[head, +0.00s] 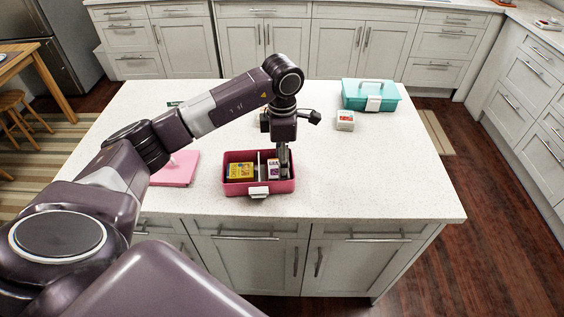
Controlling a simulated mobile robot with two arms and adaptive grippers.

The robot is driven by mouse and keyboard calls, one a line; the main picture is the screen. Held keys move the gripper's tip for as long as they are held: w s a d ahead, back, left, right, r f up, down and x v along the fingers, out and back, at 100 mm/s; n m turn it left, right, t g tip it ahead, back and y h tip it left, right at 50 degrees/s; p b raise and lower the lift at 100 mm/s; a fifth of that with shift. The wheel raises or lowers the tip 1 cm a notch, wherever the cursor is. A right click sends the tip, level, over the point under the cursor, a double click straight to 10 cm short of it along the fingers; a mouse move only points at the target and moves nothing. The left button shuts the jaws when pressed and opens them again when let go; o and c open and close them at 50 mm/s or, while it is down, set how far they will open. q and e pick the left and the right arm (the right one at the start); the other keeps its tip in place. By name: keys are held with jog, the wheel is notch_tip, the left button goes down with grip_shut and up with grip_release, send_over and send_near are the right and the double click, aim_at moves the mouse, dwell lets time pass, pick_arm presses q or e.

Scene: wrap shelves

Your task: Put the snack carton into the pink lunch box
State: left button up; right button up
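The pink lunch box (232,188) stands open near the front of the white island, with a divider splitting it into left and right compartments. A yellow carton (240,171) lies in its left compartment. A small white-and-purple carton (273,168) is in the right compartment. I cannot tell which carton is the snack carton. My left gripper (284,163) points down into the right compartment, beside or touching the white-and-purple carton; its fingers are partly hidden, so its grip is unclear. My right gripper is not in view.
A flat pink panel (177,169) with a small knob lies left of the lunch box. A closed teal box (362,92) with a handle stands at the back right. A small white-and-red carton (345,121) stands in front of it. The island's right side is clear.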

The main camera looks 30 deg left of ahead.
pick_arm(q)
jog(key=shift+r, duration=0.1)
jog(key=shift+r+p, duration=0.3)
jog(key=shift+p, duration=0.05)
notch_tip(320, 180, up, 12)
jog(key=b, duration=0.2)
jog(key=shift+r, duration=0.25)
dwell(0.3)
